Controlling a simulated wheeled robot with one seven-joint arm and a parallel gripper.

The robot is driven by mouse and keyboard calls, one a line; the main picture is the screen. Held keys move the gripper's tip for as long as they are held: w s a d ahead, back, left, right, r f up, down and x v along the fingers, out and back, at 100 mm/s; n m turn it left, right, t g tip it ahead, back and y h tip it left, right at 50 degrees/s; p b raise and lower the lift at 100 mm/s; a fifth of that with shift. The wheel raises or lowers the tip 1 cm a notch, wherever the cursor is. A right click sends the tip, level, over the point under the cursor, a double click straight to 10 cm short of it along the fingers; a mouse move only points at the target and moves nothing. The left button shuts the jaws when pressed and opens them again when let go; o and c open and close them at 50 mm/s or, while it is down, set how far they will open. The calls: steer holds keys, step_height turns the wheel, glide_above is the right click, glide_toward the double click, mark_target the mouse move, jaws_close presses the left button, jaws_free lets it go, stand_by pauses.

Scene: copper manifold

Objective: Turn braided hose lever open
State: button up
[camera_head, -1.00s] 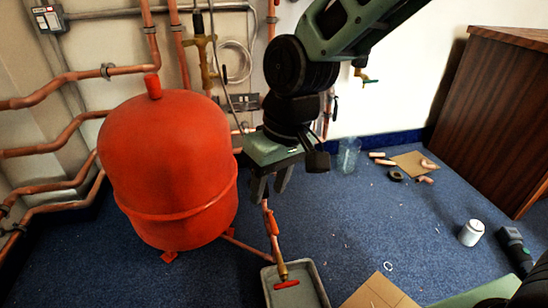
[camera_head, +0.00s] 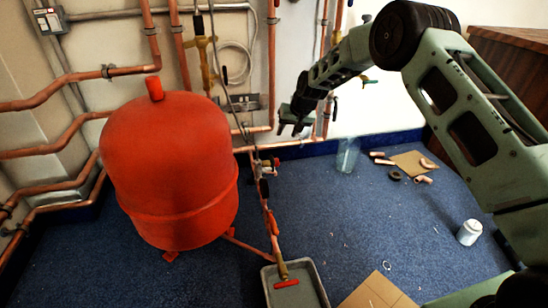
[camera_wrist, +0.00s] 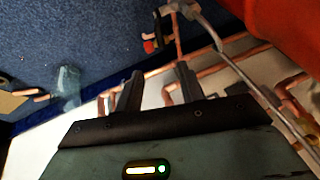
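My gripper (camera_head: 289,130) is near the back wall, right of the red tank, with its two fingers apart and nothing between them. The fingers also show in the wrist view (camera_wrist: 157,85). A grey braided hose (camera_head: 233,105) runs down to a small valve (camera_head: 264,170) beside the tank. A dark lever (camera_head: 263,189) hangs down at this valve, and a small red part (camera_head: 276,162) sits at its right. In the wrist view, the hose (camera_wrist: 250,82) crosses the upper right to the fitting, with a dark lever (camera_wrist: 158,28) beyond my fingertips. The gripper is apart from the lever.
The red tank (camera_head: 170,170) stands left of the valve. Copper pipes (camera_head: 272,70) run along the wall behind. A grey tray (camera_head: 313,282) is on the floor in front. A clear container (camera_head: 347,155) stands to the right. The blue carpet in the middle is free.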

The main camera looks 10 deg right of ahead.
mark_target(273, 159)
steer(key=b+x, duration=0.8)
steer(key=x, duration=0.7)
steer(key=shift+d+f+b, duration=0.1)
steer(key=shift+f+b, duration=0.15)
steer(key=shift+b, duration=0.1)
steer(key=shift+b+x, duration=0.7)
steer(key=shift+x, duration=0.35)
steer(key=shift+w+r, duration=0.1)
steer(key=shift+w, duration=0.05)
jaws_close()
